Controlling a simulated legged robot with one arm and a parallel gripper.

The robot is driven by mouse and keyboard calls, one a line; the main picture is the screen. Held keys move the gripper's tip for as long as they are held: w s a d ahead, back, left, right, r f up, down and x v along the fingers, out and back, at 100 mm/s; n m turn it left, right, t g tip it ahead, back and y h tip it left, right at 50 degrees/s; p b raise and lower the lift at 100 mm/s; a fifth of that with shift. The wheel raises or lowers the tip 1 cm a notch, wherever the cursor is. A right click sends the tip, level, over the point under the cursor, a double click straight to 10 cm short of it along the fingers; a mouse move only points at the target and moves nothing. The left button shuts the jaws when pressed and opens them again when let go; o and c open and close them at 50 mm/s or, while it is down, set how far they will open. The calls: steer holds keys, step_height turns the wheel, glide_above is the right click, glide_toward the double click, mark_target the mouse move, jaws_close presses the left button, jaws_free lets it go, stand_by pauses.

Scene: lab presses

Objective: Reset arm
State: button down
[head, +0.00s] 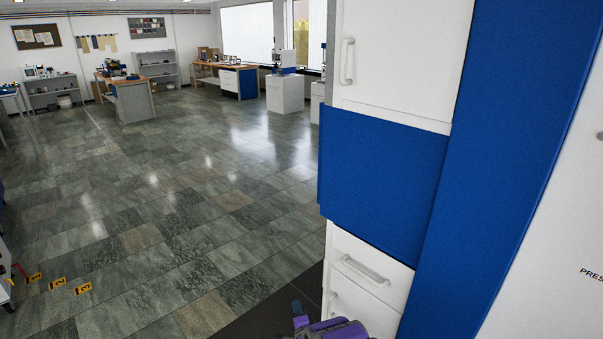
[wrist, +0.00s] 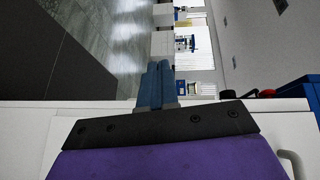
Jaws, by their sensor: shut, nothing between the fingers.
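My gripper shows in the wrist view (wrist: 157,82) with its two blue-grey fingers side by side and nothing between them. Its dark mounting bar and purple body fill the lower part of that view. The fingers are apart from the cabinet handles.
The cabinet has a white upper door handle (head: 347,61) and a drawer handle (head: 365,270). A dark mat (head: 265,322) lies at its foot. Open tiled floor (head: 150,200) stretches left. Workbenches (head: 130,98) and white pedestals (head: 285,94) stand far back. Yellow numbered markers (head: 58,284) are at left.

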steer(key=d+r+n+g+h, duration=0.1)
steer(key=d+r+n+g, duration=0.1)
steer(key=d+r, duration=0.35)
steer(key=d+r+n+g+h, duration=0.1)
steer(key=d+r+n+g, duration=0.15)
steer(key=r, duration=0.55)
steer(key=s+d+r+n+g+h, duration=0.25)
steer(key=s+d+r+g, duration=0.3)
steer(key=s+r, duration=0.7)
steer(key=s+r+n+g, duration=0.2)
steer(key=s+r, duration=0.2)
steer(key=s, duration=1.1)
steer(key=s+d+r+n+g, duration=0.1)
steer(key=s+r+n+g, duration=0.2)
steer(key=s, duration=1.2)
steer(key=s+d+r+n+g, duration=0.1)
steer(key=s+r, duration=0.4)
steer(key=s, duration=1)
steer(key=shift+n+g+y, duration=0.45)
steer(key=shift+n+g, duration=0.25)
steer(key=shift+g, duration=0.5)
steer(key=shift+d, duration=0.1)
